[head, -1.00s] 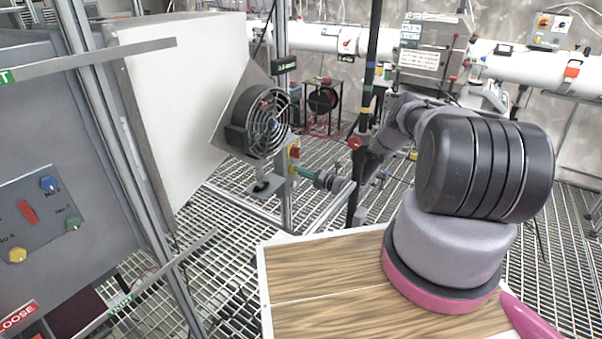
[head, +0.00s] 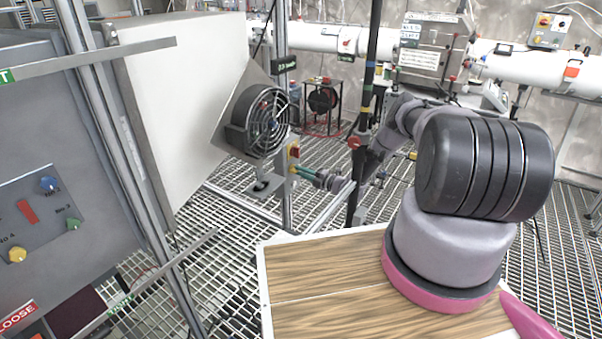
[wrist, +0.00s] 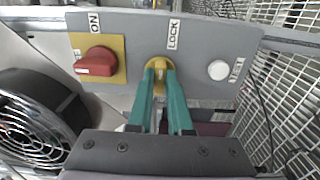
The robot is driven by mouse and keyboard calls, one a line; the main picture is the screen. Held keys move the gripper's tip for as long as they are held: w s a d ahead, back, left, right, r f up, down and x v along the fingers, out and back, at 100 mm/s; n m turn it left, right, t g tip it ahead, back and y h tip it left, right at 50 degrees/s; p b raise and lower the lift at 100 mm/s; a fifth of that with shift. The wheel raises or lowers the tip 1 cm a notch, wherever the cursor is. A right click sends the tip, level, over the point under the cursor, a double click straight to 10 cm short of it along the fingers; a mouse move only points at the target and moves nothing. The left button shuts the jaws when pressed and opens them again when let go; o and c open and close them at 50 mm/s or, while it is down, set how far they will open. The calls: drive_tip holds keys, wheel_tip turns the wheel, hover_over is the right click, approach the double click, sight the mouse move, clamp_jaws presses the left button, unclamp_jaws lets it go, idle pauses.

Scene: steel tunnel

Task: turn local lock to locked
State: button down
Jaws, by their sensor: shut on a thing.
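The local lock is a yellow knob (wrist: 159,72) on a grey panel under a label reading LOCK, seen in the wrist view. My gripper (wrist: 161,80) has teal fingers shut on this knob, which partly hide it, so its exact angle is hard to tell. A red rotary switch (wrist: 96,62) on a yellow plate sits left of the knob, by an ON label. A white button (wrist: 218,70) marked TEST sits to the right.
A round black fan (head: 262,122) stands close to the left of my gripper, also in the wrist view (wrist: 38,118). A dark upright post (head: 366,110) stands beside my arm. A grey cabinet (head: 60,150) fills the left. Metal grating covers the floor.

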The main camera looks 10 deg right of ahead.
drive_tip(key=shift+d, duration=0.1)
drive_tip(key=c, duration=0.8)
unclamp_jaws()
drive_tip(key=shift+c, duration=0.2)
drive_tip(key=shift+s, duration=0.1)
drive_tip(key=v, duration=1)
drive_tip(key=shift+s+d, duration=0.2)
drive_tip(key=shift+d, duration=0.05)
